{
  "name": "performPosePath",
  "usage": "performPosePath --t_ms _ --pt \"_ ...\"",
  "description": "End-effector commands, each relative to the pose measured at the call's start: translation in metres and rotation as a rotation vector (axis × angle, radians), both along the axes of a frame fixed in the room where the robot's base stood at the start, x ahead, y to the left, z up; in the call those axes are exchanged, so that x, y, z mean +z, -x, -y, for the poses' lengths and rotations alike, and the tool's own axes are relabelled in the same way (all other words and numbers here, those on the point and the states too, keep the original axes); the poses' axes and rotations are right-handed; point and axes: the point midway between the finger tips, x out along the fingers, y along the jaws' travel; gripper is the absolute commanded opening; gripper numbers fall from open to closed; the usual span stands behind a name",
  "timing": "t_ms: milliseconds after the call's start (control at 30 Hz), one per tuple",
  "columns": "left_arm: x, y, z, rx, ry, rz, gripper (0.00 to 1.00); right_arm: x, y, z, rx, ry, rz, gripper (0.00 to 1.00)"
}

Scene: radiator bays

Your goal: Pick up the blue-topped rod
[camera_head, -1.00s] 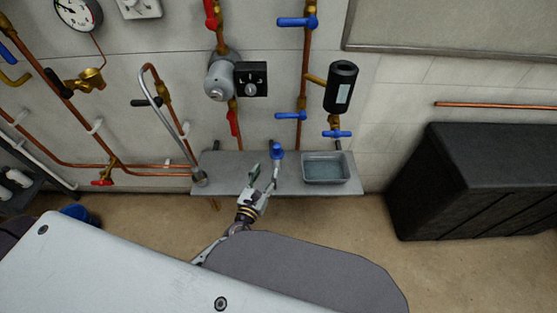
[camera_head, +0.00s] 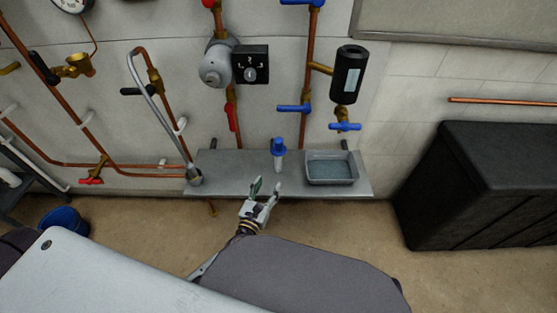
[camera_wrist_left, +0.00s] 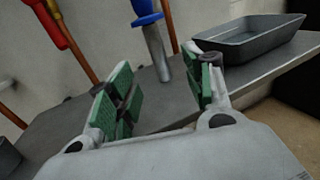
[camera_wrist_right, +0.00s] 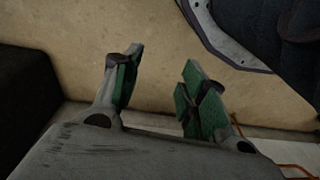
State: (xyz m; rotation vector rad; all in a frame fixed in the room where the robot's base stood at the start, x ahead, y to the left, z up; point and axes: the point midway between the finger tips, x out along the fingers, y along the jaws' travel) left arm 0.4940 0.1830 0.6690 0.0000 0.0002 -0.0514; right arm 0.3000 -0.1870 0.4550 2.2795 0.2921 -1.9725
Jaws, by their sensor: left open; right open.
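The blue-topped rod (camera_head: 279,155) stands upright on the grey wall shelf (camera_head: 232,175), with a blue cap over a pale shaft. In the left wrist view the rod (camera_wrist_left: 157,48) is beyond my open fingertips, between them in the picture, and its cap is partly cut off at the top. My left gripper (camera_head: 267,187) is open and empty at the shelf's front edge, in front of the rod and apart from it. My right gripper (camera_wrist_right: 160,85) shows only in its own wrist view, open and empty above the tan floor.
A grey tray (camera_head: 331,180) is right of the rod on the shelf. A bent metal pipe (camera_head: 155,105) ends in a cup-like base on the shelf's left. Valves and copper pipes are on the wall above. A large black box (camera_head: 480,185) stands to the right.

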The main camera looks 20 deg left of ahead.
Motion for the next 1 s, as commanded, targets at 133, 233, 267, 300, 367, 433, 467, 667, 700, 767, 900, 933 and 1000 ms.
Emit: performPosePath --t_ms 133,233,267,300,367,433,467,667,700,767,900,933,1000 --pt "-0.008 0.0 0.0 0.0 0.0 0.0 0.51 0.007 -0.001 -0.001 0.001 -0.002 0.002 0.42" --pt "-0.008 0.0 0.0 0.0 0.0 0.0 0.51 0.009 -0.001 -0.001 0.001 -0.003 -0.001 0.42" --pt "-0.008 0.0 0.0 0.0 0.0 0.0 0.51 0.01 -0.001 -0.001 0.001 -0.003 0.0 0.42" --pt "-0.008 0.0 0.0 0.0 0.0 0.0 0.51 0.01 -0.001 -0.001 0.001 -0.003 0.0 0.42" --pt "-0.008 0.0 0.0 0.0 0.0 0.0 0.51 0.01 -0.001 -0.001 0.001 -0.003 0.0 0.42" --pt "-0.007 0.0 0.0 0.0 0.0 0.0 0.51 0.01 -0.001 -0.001 0.001 -0.003 0.0 0.42" --pt "-0.007 0.0 0.0 0.0 0.0 0.0 0.51 0.01 -0.001 -0.001 0.001 -0.003 0.0 0.42" --pt "-0.007 -0.003 0.0 0.001 0.0 0.001 0.51 0.01 -0.001 -0.001 0.001 -0.003 0.0 0.42" --pt "-0.007 -0.005 0.0 0.001 0.0 0.002 0.51 0.01 -0.001 -0.001 0.001 -0.003 0.0 0.42" --pt "-0.007 -0.009 0.0 0.002 0.0 0.002 0.51 0.01 -0.001 -0.001 0.001 -0.002 0.001 0.42" --pt "-0.007 -0.021 0.001 0.001 0.001 0.002 0.51 0.01 -0.001 -0.001 0.001 -0.002 0.001 0.42" --pt "-0.007 -0.024 0.001 0.001 0.001 0.003 0.51 0.01 -0.001 -0.001 0.002 -0.002 0.001 0.42" --pt "-0.007 -0.031 0.001 0.001 0.002 0.002 0.51 0.01 -0.001 -0.001 0.002 -0.002 0.0 0.42"
